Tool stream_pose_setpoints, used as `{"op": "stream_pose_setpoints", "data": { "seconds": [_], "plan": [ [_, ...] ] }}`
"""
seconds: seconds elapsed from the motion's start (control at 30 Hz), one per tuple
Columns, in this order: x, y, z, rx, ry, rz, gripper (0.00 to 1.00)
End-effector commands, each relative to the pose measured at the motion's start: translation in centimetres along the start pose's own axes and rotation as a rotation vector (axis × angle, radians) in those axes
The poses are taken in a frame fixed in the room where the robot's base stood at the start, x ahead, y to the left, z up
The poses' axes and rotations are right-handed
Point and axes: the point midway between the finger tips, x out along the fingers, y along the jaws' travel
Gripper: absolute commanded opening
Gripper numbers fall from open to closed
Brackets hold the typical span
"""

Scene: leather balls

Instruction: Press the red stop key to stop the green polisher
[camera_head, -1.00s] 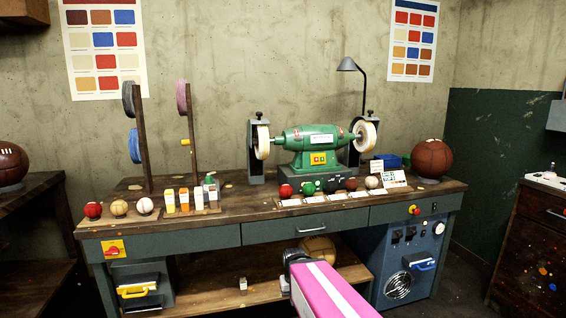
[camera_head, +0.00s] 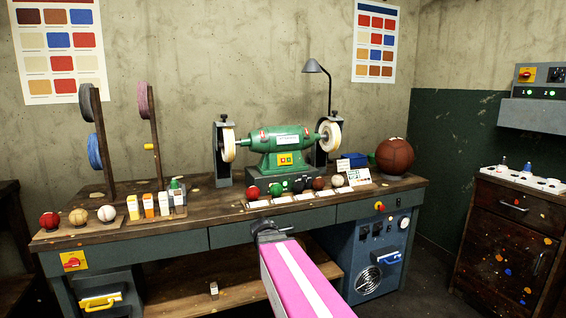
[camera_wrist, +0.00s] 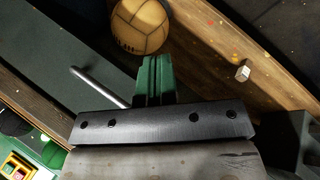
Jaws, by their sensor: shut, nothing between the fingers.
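The green polisher (camera_head: 287,142) stands on the workbench, with a pale wheel at each end. A yellow switch plate (camera_head: 285,159) with small keys is on its front, too small here to tell the red stop key apart. The wrist view shows a yellow plate (camera_wrist: 17,168) with red and green keys at the lower left corner, partly cut off. My gripper (camera_head: 266,226) is in front of the bench's drawer edge, below and apart from the polisher. Its green fingers (camera_wrist: 154,78) are shut and empty in the wrist view.
Several balls, including a red one (camera_head: 253,193), sit along the bench front (camera_head: 219,204) between my gripper and the polisher. A lamp (camera_head: 316,67) rises behind it. Another red knob (camera_head: 379,206) is on the bench's right front. A large brown ball (camera_head: 395,155) sits at right.

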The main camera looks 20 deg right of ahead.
Motion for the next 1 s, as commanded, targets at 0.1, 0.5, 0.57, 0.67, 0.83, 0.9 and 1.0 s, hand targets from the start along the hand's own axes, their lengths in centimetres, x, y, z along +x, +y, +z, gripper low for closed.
{"op": "stream_pose_setpoints", "data": {
  "seconds": [0.1,0.5,0.57,0.67,0.83,0.9,1.0],
  "plan": [
    [-1.4,7.2,-2.0,-0.201,0.015,0.194,0.00],
    [-10.6,26.8,-6.3,-0.885,-0.187,0.762,0.00],
    [-12.1,28.8,-6.8,-0.968,-0.235,0.822,0.00],
    [-14.0,31.3,-7.2,-1.077,-0.308,0.894,0.00],
    [-15.6,33.2,-7.6,-1.168,-0.374,0.949,0.00],
    [-15.8,33.3,-7.6,-1.178,-0.381,0.955,0.00],
    [-15.8,33.3,-7.6,-1.180,-0.382,0.956,0.00]
  ]
}}
